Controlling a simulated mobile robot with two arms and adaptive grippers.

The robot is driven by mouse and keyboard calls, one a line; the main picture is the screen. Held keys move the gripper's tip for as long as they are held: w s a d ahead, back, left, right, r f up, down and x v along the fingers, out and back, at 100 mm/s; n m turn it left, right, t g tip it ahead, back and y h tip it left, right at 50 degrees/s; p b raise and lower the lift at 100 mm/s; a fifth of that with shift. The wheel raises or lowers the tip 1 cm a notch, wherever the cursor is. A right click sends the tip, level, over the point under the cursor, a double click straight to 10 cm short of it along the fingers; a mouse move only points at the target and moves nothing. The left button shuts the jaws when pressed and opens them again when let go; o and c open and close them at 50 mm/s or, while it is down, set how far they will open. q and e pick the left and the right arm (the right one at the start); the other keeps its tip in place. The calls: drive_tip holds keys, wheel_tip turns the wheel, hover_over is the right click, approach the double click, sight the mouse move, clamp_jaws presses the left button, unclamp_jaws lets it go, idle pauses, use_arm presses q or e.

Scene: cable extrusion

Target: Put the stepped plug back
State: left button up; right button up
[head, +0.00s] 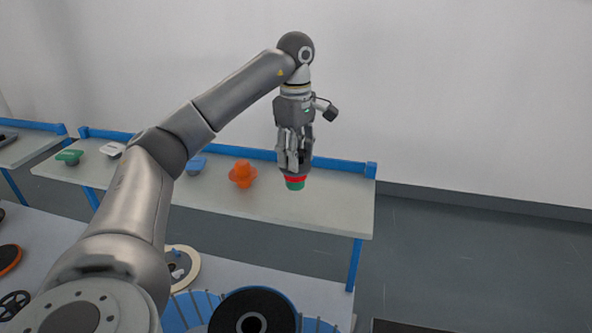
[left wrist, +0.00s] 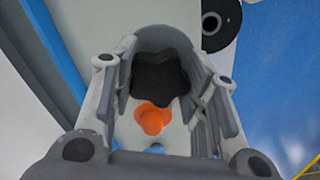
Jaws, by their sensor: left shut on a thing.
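My left gripper (head: 294,160) hangs fingers-down above the right part of the long grey bench. It is shut on the stepped plug (head: 295,183), whose visible lower end has a red band over a narrower green part. The fingers hide its upper part. In the left wrist view, the gripper's fingers (left wrist: 165,95) close around a dark piece (left wrist: 160,75), which looks like the top of the held plug. The plug appears upright and just above the bench top; I cannot tell whether it touches. My right gripper is not in view.
An orange piece (head: 242,174) stands left of the gripper on the bench (head: 335,205). Blue (head: 196,165), white (head: 113,149) and green (head: 69,157) pieces stand farther left. A blue rail (head: 345,166) runs along the back edge. A black reel (head: 253,312) is in front.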

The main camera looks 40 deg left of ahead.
use_arm(q)
drive_tip(key=shift+w+a+f+p, duration=0.2)
drive_tip(key=shift+w+f+p, duration=0.05)
drive_tip(key=shift+p, duration=0.05)
drive_tip(key=shift+w+a+f, duration=0.1)
drive_tip(key=shift+w+f, duration=0.05)
drive_tip(key=shift+f, duration=0.1)
drive_tip(key=f+p, duration=0.2)
drive_tip(key=f, duration=0.1)
drive_tip(key=shift+w+a+f+p, duration=0.15)
drive_tip(key=shift+w+a+p, duration=0.1)
drive_tip(key=shift+p, duration=0.15)
drive_tip(key=shift+f, duration=0.35)
drive_tip(key=shift+f, duration=0.1)
drive_tip(key=o, duration=1.2)
